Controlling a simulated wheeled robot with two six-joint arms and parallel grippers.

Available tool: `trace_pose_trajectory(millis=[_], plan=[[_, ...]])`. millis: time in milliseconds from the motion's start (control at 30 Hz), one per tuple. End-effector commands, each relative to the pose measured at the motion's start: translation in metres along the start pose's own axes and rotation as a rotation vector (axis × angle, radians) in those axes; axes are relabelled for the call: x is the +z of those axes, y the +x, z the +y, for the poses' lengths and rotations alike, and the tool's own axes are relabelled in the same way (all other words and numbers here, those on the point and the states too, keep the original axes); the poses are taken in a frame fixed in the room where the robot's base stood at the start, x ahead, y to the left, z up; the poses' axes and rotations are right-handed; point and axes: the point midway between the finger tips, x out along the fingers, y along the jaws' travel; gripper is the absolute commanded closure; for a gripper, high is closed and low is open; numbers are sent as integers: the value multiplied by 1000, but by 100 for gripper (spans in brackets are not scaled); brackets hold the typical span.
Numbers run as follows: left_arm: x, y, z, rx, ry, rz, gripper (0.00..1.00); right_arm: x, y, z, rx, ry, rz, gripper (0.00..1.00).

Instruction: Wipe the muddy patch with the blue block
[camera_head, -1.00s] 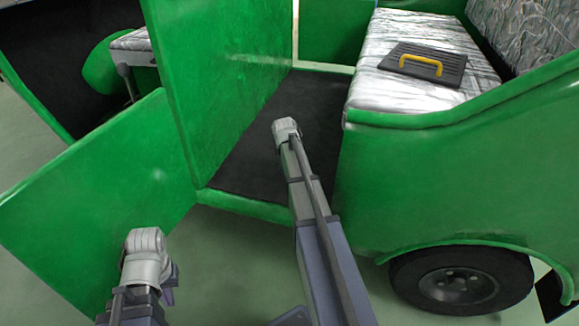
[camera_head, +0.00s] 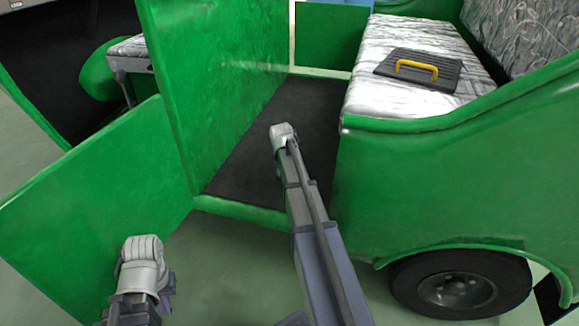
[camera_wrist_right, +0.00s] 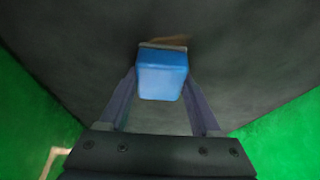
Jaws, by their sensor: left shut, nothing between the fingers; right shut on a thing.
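The blue block (camera_wrist_right: 162,80) is between the fingers of my right gripper (camera_wrist_right: 161,88) in the right wrist view. The gripper is shut on it, over the dark floor (camera_wrist_right: 90,60) of the green rickshaw. A small brown muddy patch (camera_wrist_right: 172,40) shows just past the block's far edge, partly hidden by it. I cannot tell whether the block touches the floor. In the head view my right arm reaches through the doorway, hiding its gripper, the block and the patch. My left gripper (camera_head: 166,288) is low at the left, outside the rickshaw, mostly hidden by its wrist, and holds nothing.
The open green door (camera_head: 105,205) stands at the left, with a tall green panel (camera_head: 215,80) behind it. A silvery seat (camera_head: 385,45) holds a dark case (camera_head: 415,70) with a yellow handle. A wheel (camera_head: 460,288) is at the lower right. The floor inside the doorway is otherwise clear.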

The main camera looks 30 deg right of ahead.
Motion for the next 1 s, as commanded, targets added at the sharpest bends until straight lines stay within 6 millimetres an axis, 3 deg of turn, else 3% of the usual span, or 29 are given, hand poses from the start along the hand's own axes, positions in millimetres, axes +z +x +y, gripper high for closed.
trace_pose_trajectory(millis=[133,467,1000], plan=[[0,1,0,0,0,0,100,15,-4,-1,0,-1,-2,88],[0,2,0,0,0,0,100,21,-7,-1,0,0,-5,88],[0,0,0,0,0,0,100,55,-23,-3,1,-1,-5,88]])
